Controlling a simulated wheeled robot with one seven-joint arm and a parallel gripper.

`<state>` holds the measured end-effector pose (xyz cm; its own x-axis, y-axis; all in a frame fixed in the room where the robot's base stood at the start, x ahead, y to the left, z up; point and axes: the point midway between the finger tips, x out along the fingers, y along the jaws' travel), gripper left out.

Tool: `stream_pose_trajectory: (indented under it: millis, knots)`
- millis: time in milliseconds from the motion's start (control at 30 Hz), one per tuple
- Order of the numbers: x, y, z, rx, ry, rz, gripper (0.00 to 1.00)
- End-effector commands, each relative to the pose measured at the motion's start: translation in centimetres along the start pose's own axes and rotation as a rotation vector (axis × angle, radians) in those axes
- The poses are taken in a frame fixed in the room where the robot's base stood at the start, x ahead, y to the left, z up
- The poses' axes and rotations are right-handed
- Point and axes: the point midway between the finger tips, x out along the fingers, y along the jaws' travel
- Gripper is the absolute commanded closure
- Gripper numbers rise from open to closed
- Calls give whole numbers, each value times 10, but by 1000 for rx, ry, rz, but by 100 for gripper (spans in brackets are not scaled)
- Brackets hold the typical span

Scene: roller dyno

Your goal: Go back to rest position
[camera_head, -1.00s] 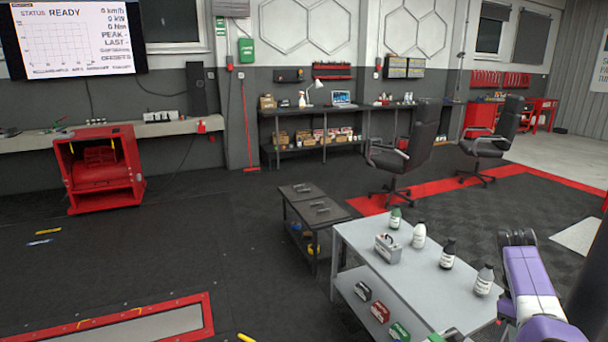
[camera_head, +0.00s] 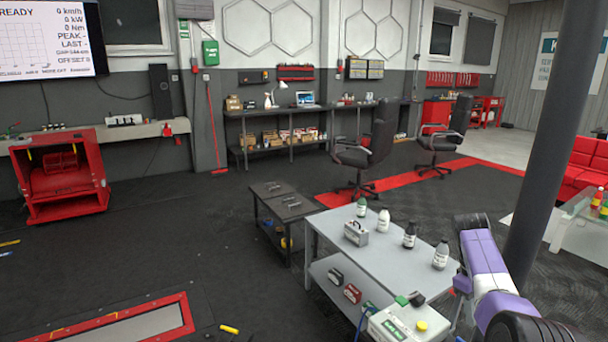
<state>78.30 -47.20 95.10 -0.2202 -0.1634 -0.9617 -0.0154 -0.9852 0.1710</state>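My arm, purple and white (camera_head: 488,275), reaches in from the lower right, beside the right end of a grey two-level table (camera_head: 375,256). My gripper is not clearly visible; the arm's dark end parts hide whether anything is held.
A dark pillar (camera_head: 548,130) rises just right of my arm. A low dark table (camera_head: 283,207) stands left of the grey table. Two office chairs (camera_head: 365,155) stand behind. A white box with a yellow cap (camera_head: 395,325) is at the bottom.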

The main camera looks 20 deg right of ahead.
Motion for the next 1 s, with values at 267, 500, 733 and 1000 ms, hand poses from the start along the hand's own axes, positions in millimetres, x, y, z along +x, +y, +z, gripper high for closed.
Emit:
stream_pose_trajectory:
  millis: [267,500,733,1000]
  knots:
    - [-20,42,-45,133,250,168,65]
    - [-10,42,-86,240,529,315,65]
    - [10,-9,-109,303,834,411,65]
    - [24,-106,-92,322,1155,426,65]
